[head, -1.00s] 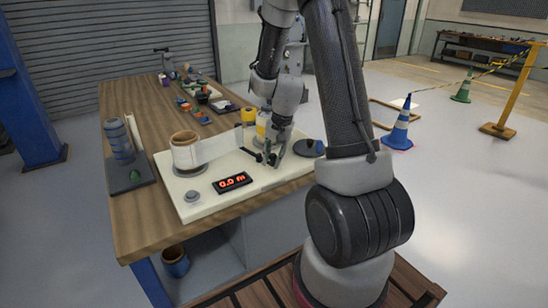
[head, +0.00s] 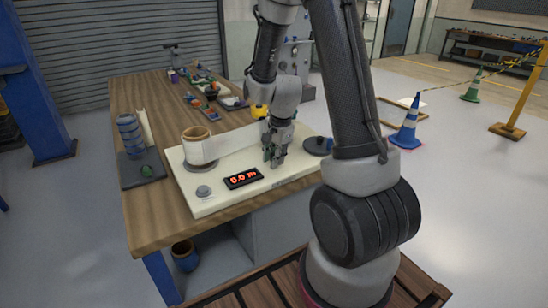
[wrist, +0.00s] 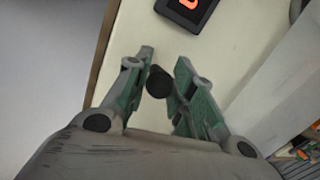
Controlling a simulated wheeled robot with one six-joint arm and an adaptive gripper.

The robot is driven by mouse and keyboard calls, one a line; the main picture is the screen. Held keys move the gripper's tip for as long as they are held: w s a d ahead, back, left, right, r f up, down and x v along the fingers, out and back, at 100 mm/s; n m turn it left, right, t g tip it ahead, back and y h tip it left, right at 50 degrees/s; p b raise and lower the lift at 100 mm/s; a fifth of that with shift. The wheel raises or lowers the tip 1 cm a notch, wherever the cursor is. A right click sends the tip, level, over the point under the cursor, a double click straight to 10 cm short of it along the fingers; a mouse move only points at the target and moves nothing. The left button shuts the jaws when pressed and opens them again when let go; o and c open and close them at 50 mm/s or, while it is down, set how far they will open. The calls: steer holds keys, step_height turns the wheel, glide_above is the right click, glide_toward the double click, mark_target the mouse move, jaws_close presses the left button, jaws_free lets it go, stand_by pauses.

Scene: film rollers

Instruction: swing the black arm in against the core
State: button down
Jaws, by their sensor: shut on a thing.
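My gripper (head: 275,157) is low over the cream board, right of the white film roll, with its fingers pointing down. In the wrist view, my gripper (wrist: 164,66) is shut on a black round-ended piece (wrist: 158,82), taken to be part of the black arm. The rest of the black arm is hidden by my fingers. The core (head: 196,134) is brown and stands upright at the left of the board, wrapped in white film (head: 200,152). A pale band of film runs from it to the right, behind my gripper. The gripped piece is apart from the core.
The cream board (head: 215,200) carries a display (head: 243,178) with red digits and a grey button (head: 203,191). A dark disc (head: 318,145) lies right of my gripper. A blue roll (head: 129,133) stands on a dark base at the left. Several small objects lie farther back.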

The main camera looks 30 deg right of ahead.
stand_by(0.3)
steer(key=c, duration=1.2)
jaws_free()
steer(key=shift+a, duration=0.1)
steer(key=r, duration=0.4)
steer(key=s+r, duration=0.1)
steer(key=r, duration=0.3)
steer(key=s+r, duration=0.1)
steer(key=r, duration=0.2)
steer(key=shift+s+d+r, duration=0.1)
steer(key=shift+d+r, duration=0.15)
steer(key=shift+r, duration=0.15)
